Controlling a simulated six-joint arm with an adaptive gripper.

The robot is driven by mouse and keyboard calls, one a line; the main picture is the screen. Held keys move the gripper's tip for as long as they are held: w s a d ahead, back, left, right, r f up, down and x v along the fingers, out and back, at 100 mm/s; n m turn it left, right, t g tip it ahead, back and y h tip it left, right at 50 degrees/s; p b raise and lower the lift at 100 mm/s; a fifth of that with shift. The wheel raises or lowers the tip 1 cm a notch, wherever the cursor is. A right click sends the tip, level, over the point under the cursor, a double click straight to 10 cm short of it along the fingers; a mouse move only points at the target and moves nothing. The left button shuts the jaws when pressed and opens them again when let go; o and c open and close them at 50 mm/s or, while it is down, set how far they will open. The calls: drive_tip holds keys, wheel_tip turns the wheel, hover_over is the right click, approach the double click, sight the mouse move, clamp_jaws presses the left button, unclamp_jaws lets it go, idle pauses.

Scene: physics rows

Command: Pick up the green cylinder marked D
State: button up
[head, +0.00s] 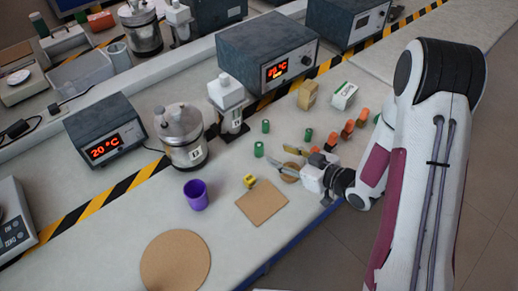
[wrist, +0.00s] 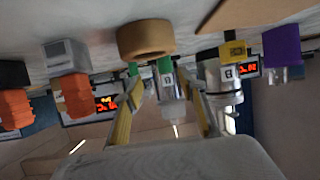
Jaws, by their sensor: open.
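Several small green cylinders stand on the bench in the head view: one at the back (head: 265,126), one in front of it (head: 259,149) and one farther right (head: 308,135). I cannot read a letter on any, so I cannot tell which is D. My gripper (head: 277,157) is open and low over the bench, with its fingers pointing left toward the front-left green cylinder. In the wrist view, which looks upside down, two green cylinders (wrist: 165,64) (wrist: 133,69) show ahead between the open fingers (wrist: 166,92). Nothing is seen held.
A tan ring (head: 290,172) lies right beside my gripper. Several orange pieces (head: 348,128) stand to the right. A yellow cube (head: 249,181), brown square mat (head: 262,203) and purple cup (head: 195,195) are nearer the front.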

sight(263, 157)
drive_tip(key=shift+a, duration=0.1)
idle(0.3)
drive_tip(key=shift+x, duration=1.25)
drive_tip(key=shift+a, duration=0.1)
drive_tip(key=shift+w+a+f, duration=0.15)
drive_tip(key=shift+w+a, duration=0.05)
drive_tip(key=shift+a, duration=0.25)
drive_tip(key=shift+w+a+f, duration=0.15)
drive_tip(key=shift+w+a, duration=0.1)
drive_tip(key=shift+a, duration=0.25)
drive_tip(key=shift+x, duration=1.5)
clamp_jaws()
